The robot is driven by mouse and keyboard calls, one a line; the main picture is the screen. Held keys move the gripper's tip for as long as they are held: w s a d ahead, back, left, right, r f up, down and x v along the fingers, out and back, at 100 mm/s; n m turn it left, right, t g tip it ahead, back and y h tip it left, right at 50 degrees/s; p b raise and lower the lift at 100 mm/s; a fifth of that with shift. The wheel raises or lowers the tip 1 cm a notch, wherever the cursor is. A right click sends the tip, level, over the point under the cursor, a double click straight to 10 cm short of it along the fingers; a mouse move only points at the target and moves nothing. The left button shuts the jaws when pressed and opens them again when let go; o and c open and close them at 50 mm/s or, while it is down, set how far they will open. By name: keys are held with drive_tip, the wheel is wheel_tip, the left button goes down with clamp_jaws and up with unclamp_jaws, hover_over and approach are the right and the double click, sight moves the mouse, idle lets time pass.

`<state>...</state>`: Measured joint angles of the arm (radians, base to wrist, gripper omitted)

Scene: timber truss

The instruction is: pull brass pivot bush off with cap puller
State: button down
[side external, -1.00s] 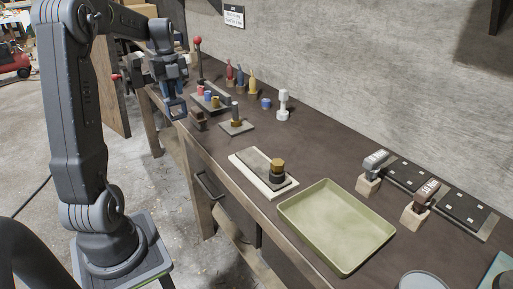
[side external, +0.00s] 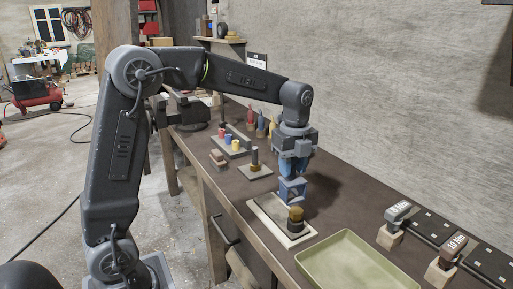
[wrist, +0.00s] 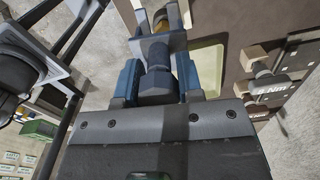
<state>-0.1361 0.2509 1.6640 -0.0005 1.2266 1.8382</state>
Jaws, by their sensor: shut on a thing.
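My gripper (side external: 294,168) is shut on the cap puller (side external: 292,190), a blue-grey open frame that hangs below the fingers. In the wrist view the puller's dark hexagonal body (wrist: 157,87) sits between the two blue fingers, with its frame beyond. The brass pivot bush (side external: 296,214) stands upright on a dark round base on a pale plate (side external: 266,217). The puller is just above and behind the bush in the side view, and appears apart from it. The bush's brass top also shows past the puller frame in the wrist view (wrist: 160,17).
A shallow green tray (side external: 345,236) lies in front of the plate. Two torque tools on wooden blocks (side external: 390,238) stand at right. A small plate with an upright post (side external: 255,168) and a rack of coloured pieces (side external: 233,143) are behind, near the vise (side external: 185,110).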

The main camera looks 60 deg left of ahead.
sight(298, 211)
drive_tip(key=s+d, duration=0.1)
drive_tip(key=d, duration=1)
drive_tip(key=shift+s+d, duration=0.3)
drive_tip(key=shift+d, duration=0.05)
drive_tip(key=shift+f, duration=0.1)
drive_tip(key=shift+w+a+f, duration=0.1)
drive_tip(key=shift+a+f, duration=0.4)
drive_tip(key=shift+f, duration=0.35)
drive_tip(key=shift+w+a+f, duration=0.1)
drive_tip(key=shift+a+f, duration=0.35)
drive_tip(key=shift+f, duration=0.35)
drive_tip(key=shift+w+a+f, duration=0.1)
drive_tip(key=shift+a+f, duration=0.4)
drive_tip(key=shift+f, duration=0.35)
drive_tip(key=shift+w+a, duration=0.15)
drive_tip(key=shift+a, duration=0.65)
drive_tip(key=shift+a, duration=0.35)
drive_tip(key=shift+w+a, duration=0.15)
drive_tip(key=shift+a, duration=0.65)
drive_tip(key=shift+w+a, duration=0.15)
drive_tip(key=shift+a, duration=0.6)
drive_tip(key=shift+r, duration=0.7)
idle(0.5)
